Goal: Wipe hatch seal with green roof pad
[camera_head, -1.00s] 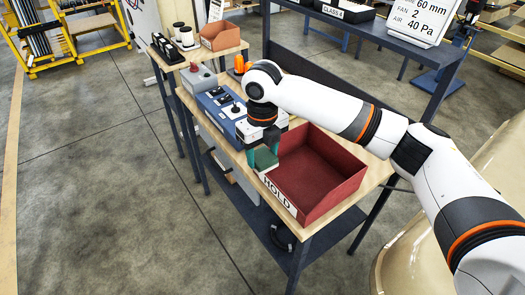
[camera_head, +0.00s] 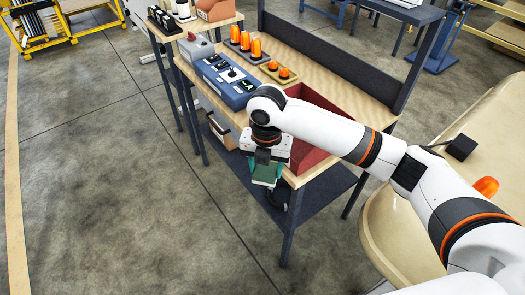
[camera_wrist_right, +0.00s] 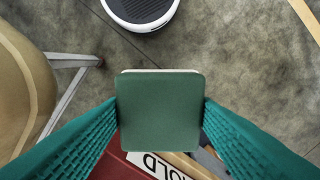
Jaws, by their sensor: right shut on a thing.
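My right gripper (camera_head: 265,164) has teal fingers and is shut on the green pad (camera_head: 266,175). In the right wrist view, the fingers (camera_wrist_right: 160,112) press the sides of the square pad (camera_wrist_right: 159,100), and a thin pale layer shows along its far edge. In the head view, the pad hangs at the bench's front edge, beside the red bin, with lower shelf and floor behind it. The beige cab (camera_head: 480,125) stands at the right, apart from the pad. I cannot make out the hatch seal. My left gripper is not in view.
The red bin (camera_head: 322,105) on the wooden bench (camera_head: 345,102) is partly hidden by my right arm. A blue control box (camera_head: 228,82) and several orange beacons (camera_head: 256,47) stand behind it. A dark box (camera_head: 462,147) sits on the cab. Open floor (camera_head: 130,190) lies left.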

